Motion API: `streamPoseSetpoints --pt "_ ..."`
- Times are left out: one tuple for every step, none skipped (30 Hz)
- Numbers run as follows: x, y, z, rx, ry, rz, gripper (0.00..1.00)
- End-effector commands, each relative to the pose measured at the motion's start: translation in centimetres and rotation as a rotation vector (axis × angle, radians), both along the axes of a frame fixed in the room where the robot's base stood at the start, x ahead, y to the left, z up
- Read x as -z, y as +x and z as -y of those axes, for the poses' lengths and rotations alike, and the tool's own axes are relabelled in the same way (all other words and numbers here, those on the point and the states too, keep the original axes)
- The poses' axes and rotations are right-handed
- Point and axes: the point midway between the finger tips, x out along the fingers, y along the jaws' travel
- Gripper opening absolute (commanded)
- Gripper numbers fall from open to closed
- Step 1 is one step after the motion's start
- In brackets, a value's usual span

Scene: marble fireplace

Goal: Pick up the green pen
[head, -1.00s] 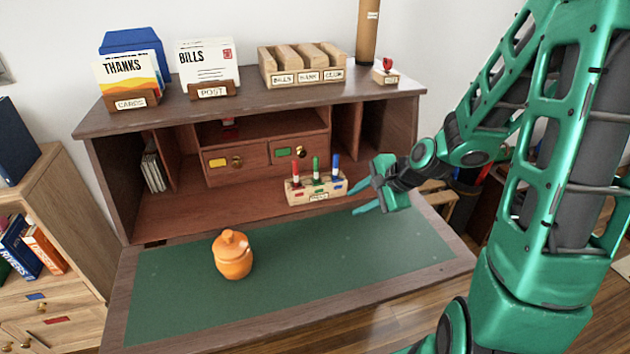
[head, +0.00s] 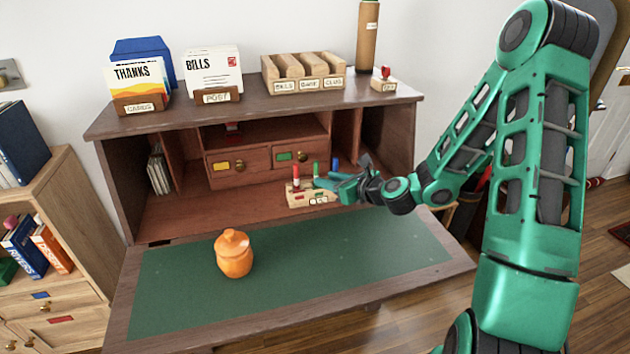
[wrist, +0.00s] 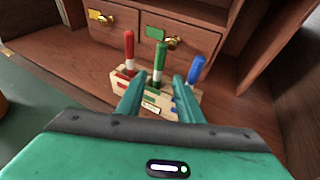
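The green pen (wrist: 160,62) stands upright in the middle slot of a wooden pen holder (wrist: 118,88), between a red pen (wrist: 129,52) and a blue pen (wrist: 195,70). In the head view only the top of the green pen (head: 316,168) shows, and my gripper hides part of the holder (head: 296,198). My gripper (wrist: 160,82) is open, its two fingers spread to either side of the green pen's line. Whether the fingertips reach around the pen or stop just in front of it, I cannot tell.
The holder stands in the desk's niche, below small drawers with yellow and green labels (head: 231,163). An orange jar (head: 234,255) stands on the green desk mat (head: 340,260). The mat is otherwise clear. Card stands and a wooden sorter (head: 303,72) sit on top.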

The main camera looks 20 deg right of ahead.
Motion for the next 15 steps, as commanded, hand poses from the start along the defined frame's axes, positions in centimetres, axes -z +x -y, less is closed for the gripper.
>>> streamPoseSetpoints --pt "0.2 0.4 -0.3 -0.003 -0.002 0.001 0.33" --pt "0.3 0.6 -0.4 -0.004 -0.002 0.001 0.33" --pt "0.3 0.7 -0.5 -0.004 -0.001 0.000 0.33" --pt "0.3 0.9 -0.6 -0.004 -0.001 0.000 0.33" --pt "0.4 1.0 -0.6 -0.003 -0.001 0.000 0.33" --pt "0.5 1.2 -0.7 -0.003 -0.002 0.001 0.33" --pt "0.5 1.4 -0.8 -0.004 -0.003 0.000 0.33" --pt "0.6 1.7 -1.0 -0.005 -0.003 0.000 0.33" --pt "0.7 2.2 -1.3 -0.006 -0.002 0.001 0.33" --pt "0.8 2.6 -1.5 -0.006 -0.003 0.001 0.33" --pt "0.9 3.0 -1.7 -0.006 -0.002 0.002 0.33" --pt "1.1 3.5 -2.0 -0.005 -0.003 0.002 0.33" --pt "1.2 3.9 -2.1 -0.006 -0.004 0.003 0.33" --pt "1.3 4.2 -2.2 -0.005 -0.002 0.001 0.33" --pt "1.5 4.6 -2.3 -0.005 -0.002 0.001 0.33"
